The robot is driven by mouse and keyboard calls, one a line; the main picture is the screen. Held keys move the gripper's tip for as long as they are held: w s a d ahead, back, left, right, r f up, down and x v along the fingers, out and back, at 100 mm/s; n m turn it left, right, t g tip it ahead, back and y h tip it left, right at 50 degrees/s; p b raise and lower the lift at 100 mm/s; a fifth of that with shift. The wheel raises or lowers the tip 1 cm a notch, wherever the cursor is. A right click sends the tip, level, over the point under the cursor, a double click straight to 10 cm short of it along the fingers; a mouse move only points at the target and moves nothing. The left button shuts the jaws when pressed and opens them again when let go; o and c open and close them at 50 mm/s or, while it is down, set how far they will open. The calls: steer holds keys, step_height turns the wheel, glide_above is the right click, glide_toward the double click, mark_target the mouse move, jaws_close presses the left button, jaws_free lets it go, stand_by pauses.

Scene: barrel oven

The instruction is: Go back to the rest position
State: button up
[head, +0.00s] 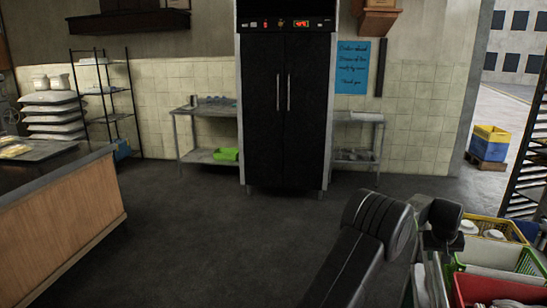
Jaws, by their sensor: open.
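My arm reaches up from the bottom edge in the head view, right of centre. Its thick black joint is bent, and a further dark link goes down beside the crates at the right. I cannot make out my gripper; its fingers do not show. No object held by it can be seen.
Close by at the lower right are a yellow crate (492,226), a green basket (528,264) and a red crate (470,289). A wood-sided counter (60,225) stands at the left. A tall black cabinet (287,110) stands at the back wall. The dark floor (225,240) between is clear.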

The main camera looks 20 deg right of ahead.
mark_target(437, 261)
steer(key=shift+x, duration=1.85)
steer(key=shift+w+a, duration=0.15)
steer(key=shift+w, duration=0.05)
